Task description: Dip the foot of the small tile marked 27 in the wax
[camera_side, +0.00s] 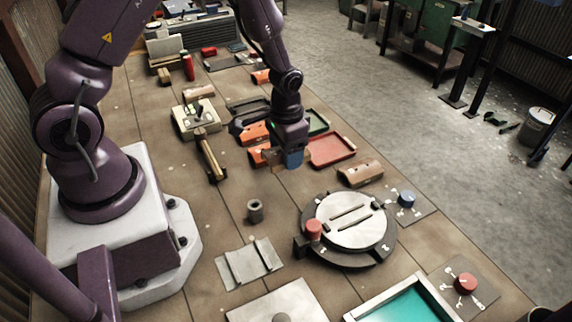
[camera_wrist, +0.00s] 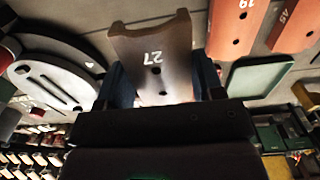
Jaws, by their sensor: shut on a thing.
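My gripper (camera_side: 291,160) is shut on a brown curved tile, low over the bench beside the orange tiles. A teal-filled basin with a pale rim (camera_side: 373,303) lies at the bottom right of the side view, cut by the frame. I cannot tell whether it holds the wax.
Orange tiles (camera_side: 255,132) lie left of my gripper, a red tray (camera_side: 332,150) to its right. A tan tile (camera_side: 360,173) lies nearer the round turntable (camera_side: 350,219).

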